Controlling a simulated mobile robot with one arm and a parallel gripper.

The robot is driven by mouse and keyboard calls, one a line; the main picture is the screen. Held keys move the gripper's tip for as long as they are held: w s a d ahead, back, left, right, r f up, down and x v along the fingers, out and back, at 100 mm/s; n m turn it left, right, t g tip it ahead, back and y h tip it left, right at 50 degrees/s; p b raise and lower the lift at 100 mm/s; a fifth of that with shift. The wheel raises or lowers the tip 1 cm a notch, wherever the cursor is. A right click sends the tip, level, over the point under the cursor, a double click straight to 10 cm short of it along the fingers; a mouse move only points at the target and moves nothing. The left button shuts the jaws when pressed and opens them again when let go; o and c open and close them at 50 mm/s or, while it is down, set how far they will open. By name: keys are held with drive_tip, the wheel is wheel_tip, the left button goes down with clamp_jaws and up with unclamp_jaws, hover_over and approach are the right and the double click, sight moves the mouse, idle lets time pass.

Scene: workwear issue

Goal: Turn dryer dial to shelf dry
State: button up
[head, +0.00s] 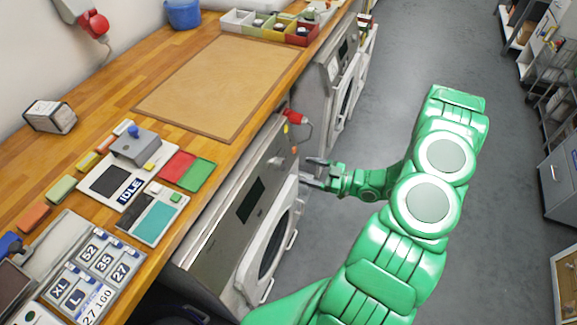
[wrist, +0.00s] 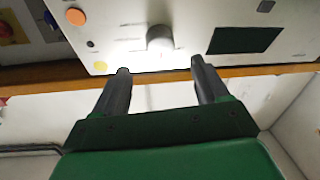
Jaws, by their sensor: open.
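The dryer (head: 222,228) stands under the wooden counter, with a grey front panel and a round door. Its dial (wrist: 160,38) is a pale round knob in the wrist view, left of a dark display (wrist: 243,40). The dial (head: 277,163) is small in the head view; its setting cannot be read. My gripper (head: 306,172) is in front of the panel at about dial height. In the wrist view my gripper (wrist: 160,66) is open and empty. Its fingers point at the panel, and the dial shows just beyond the gap between the fingertips, apparently not touched.
An orange button (wrist: 75,16) and a yellow spot (wrist: 100,66) are on the panel near the dial. Another machine (head: 322,85) stands farther along. The grey floor (head: 395,60) to the right is clear.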

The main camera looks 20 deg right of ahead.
sight(284, 165)
drive_tip(key=shift+x, duration=3.9)
drive_tip(key=c, duration=1.1)
drive_tip(key=shift+o, duration=0.2)
